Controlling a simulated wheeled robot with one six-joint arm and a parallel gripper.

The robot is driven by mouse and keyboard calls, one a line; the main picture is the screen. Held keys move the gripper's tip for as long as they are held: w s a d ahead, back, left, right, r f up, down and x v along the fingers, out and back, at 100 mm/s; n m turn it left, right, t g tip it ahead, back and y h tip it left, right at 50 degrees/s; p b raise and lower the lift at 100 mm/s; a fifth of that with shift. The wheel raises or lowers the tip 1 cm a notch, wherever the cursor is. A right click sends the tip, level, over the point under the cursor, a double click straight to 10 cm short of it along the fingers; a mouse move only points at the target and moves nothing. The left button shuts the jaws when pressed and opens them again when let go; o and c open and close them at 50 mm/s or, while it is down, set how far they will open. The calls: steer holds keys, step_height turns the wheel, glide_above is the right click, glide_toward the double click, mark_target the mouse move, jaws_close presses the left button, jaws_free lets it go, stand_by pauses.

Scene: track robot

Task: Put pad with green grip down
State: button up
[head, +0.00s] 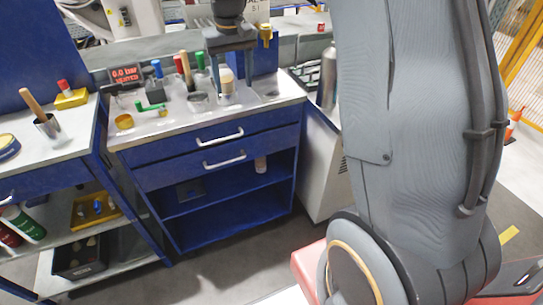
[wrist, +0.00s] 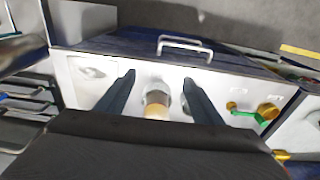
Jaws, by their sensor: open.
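A green grip (head: 150,106) shows on the grey bench top (head: 172,124) in the head view, left of my gripper; I cannot make out its pad clearly. A green piece (wrist: 238,110) also shows in the wrist view, right of my fingers. My gripper (head: 230,82) points down over the back of the bench top, with its fingers apart in the wrist view (wrist: 158,78). A tan-topped cylinder (head: 226,80) stands between the fingers; it also shows in the wrist view (wrist: 157,105), with gaps on both sides. The jaws hold nothing.
A yellow ring-like cup (head: 124,121) sits left of the green grip. A red-lit display (head: 126,74) and several coloured handles stand at the back. The bench top's front strip is mostly clear.

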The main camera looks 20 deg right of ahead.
steer(key=s+f, duration=0.3)
steer(key=s, duration=1)
steer(key=s+f, duration=0.3)
steer(key=s, duration=1)
steer(key=shift+s+f, duration=0.35)
steer(key=shift+c, duration=0.4)
